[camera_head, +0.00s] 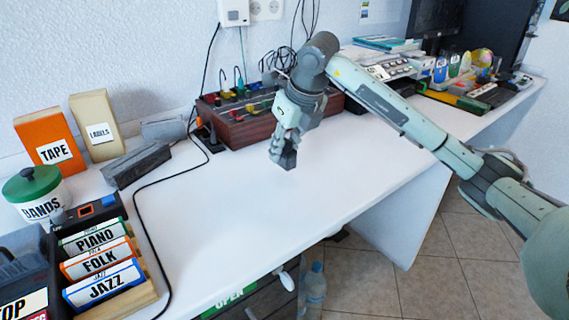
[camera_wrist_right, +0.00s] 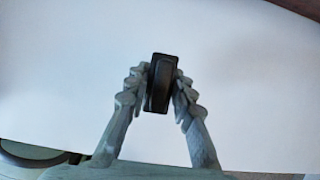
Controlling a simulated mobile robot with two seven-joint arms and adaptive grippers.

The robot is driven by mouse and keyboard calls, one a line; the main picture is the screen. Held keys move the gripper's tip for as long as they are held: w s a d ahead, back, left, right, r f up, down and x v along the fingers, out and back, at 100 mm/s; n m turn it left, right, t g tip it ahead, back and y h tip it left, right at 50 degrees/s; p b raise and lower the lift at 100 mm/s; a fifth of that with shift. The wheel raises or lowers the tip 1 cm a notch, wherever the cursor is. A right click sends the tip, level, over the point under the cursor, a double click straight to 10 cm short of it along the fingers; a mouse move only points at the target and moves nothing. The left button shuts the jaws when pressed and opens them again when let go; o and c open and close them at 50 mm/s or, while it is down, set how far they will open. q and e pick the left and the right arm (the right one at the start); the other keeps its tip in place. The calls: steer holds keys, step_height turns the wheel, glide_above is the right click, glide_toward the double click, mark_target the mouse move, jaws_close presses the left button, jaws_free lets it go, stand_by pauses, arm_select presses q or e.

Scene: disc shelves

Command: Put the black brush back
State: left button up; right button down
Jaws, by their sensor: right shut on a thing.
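The black brush (camera_head: 289,160) is a small dark block held between the fingertips of my right gripper (camera_head: 283,148) in the head view. It hangs above the white table, in front of the wooden mixer box. In the right wrist view the black brush (camera_wrist_right: 160,83) sits upright between the two fingers of the right gripper (camera_wrist_right: 160,90), which touch it on both sides. Its underside is hidden. My left gripper is in neither view.
A wooden box with knobs and cables (camera_head: 250,115) stands behind the gripper. A dark grey block (camera_head: 137,165), orange TAPE box (camera_head: 50,140), green-lidded jar (camera_head: 38,193) and genre-card rack (camera_head: 95,255) are at left. A black cable (camera_head: 143,230) crosses the table. Mid-table is clear.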

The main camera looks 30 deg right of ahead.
mark_target(284, 165)
steer(key=shift+w+d+f, duration=0.1)
steer(key=shift+f, duration=2)
steer(key=c, duration=1.3)
jaws_free()
steer(key=shift+f, duration=0.1)
steer(key=v, duration=1.2)
